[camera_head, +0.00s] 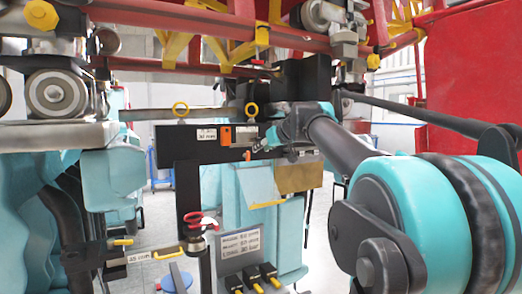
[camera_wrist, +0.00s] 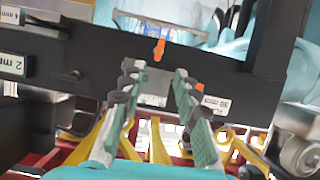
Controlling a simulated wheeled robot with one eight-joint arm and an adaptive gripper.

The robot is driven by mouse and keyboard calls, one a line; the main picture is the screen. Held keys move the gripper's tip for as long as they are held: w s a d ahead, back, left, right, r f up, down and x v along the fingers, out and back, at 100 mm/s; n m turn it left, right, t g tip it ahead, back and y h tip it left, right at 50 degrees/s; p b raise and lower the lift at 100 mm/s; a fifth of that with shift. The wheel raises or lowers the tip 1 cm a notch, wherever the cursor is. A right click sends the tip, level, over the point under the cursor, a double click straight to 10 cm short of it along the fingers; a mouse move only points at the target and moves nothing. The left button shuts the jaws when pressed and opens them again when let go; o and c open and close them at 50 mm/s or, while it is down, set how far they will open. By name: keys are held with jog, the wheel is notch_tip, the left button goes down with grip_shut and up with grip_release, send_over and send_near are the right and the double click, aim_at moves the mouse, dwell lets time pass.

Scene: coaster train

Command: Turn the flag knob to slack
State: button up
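A small orange piece, which looks like the flag knob, stands on the dark bar in the wrist view (camera_wrist: 159,48); I cannot read its setting. In the head view a small orange tip (camera_head: 247,155) shows just left of my gripper (camera_head: 262,146). In the wrist view my gripper (camera_wrist: 157,78) has its two green-padded fingers spread apart with nothing between them. The orange piece lies just beyond the fingertips, roughly centred between them, and appears apart from them. In the head view my wrist and arm hide part of the bar.
The dark bar (camera_head: 180,140) carries white labels and an orange block (camera_head: 225,135). Red and yellow track (camera_head: 180,45) runs overhead. Light-blue seats (camera_head: 110,180) stand behind and at left.

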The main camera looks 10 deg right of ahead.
aim_at(247, 156)
jog(key=shift+c, duration=0.2)
jog(key=shift+w+d+f, duration=0.1)
jog(key=shift+f, duration=0.05)
jog(key=shift+c, duration=1.4)
jog(key=w+d+f+m+y, duration=0.1)
jog(key=m, duration=0.2)
jog(key=w+d+f+m+y, duration=0.1)
jog(key=d+m, duration=0.1)
jog(key=m, duration=0.1)
jog(key=w+d+f+m+t, duration=0.1)
jog(key=f+m, duration=0.1)
jog(key=m, duration=0.1)
jog(key=shift+w+d+y, duration=0.1)
jog(key=shift+d+y, duration=0.05)
jog(key=shift+y, duration=0.25)
grip_shut()
jog(key=d+m+t+y, duration=0.1)
jog(key=d+m+y, duration=0.25)
jog(key=m, duration=0.35)
jog(key=shift+t+h, duration=0.3)
jog(key=shift+h, duration=0.15)
jog(key=x, duration=1)
jog(key=shift+w+d, duration=0.15)
jog(key=shift+s+a, duration=0.4)
jog(key=shift+a, duration=0.5)
jog(key=shift+s+a, duration=0.4)
jog(key=shift+a, duration=0.45)
jog(key=shift+a, duration=0.1)
